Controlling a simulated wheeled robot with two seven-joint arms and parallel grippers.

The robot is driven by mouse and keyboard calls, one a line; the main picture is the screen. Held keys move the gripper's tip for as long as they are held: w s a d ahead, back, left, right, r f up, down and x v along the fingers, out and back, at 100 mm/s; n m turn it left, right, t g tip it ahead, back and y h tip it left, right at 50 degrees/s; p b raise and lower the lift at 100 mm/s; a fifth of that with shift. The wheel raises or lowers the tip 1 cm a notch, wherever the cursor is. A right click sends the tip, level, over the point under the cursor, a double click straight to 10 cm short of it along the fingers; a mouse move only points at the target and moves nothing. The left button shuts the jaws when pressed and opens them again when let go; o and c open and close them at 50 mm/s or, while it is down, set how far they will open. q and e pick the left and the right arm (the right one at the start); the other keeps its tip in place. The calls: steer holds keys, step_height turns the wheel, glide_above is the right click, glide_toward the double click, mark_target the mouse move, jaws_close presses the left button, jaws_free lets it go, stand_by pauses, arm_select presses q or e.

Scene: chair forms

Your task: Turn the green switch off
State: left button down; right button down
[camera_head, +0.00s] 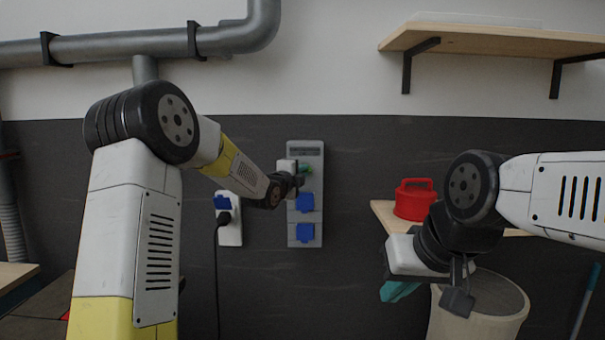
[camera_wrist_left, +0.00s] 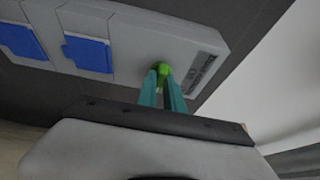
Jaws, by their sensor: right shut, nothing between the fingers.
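The green switch (camera_wrist_left: 162,69) is a small rounded knob on the grey wall panel (camera_wrist_left: 130,45). In the left wrist view, the two teal fingers of my left gripper (camera_wrist_left: 161,82) close in on it from both sides, with the knob between their tips. In the head view, my left gripper (camera_head: 303,173) is at the upper part of the panel (camera_head: 305,148), where the fingers and wrist mostly hide the switch. My right gripper (camera_head: 393,294) is shut and empty, well away from the panel at lower right.
The panel has blue-covered sockets (camera_head: 305,203) below the switch. Another socket box (camera_head: 230,234) with a black plug and cable is to its left. A red container (camera_head: 414,199) stands on a low wooden shelf, above a pale bin (camera_head: 512,318). A wooden shelf (camera_head: 480,39) is higher up.

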arm_select(q)
steer(key=shift+f+n, duration=0.1)
steer(key=shift+n, duration=0.2)
steer(key=n+t+y, duration=0.2)
steer(key=n, duration=0.5)
steer(key=n+t+y, duration=0.2)
steer(key=n, duration=0.5)
steer(key=f+n+t+y, duration=0.1)
steer(key=n+y, duration=0.1)
steer(key=n, duration=0.5)
steer(key=shift+d+t+y, duration=0.4)
steer(key=shift+n, duration=0.5)
steer(key=c, duration=1.5)
jaws_free()
steer(key=shift+o, duration=0.2)
steer(key=shift+r, duration=0.1)
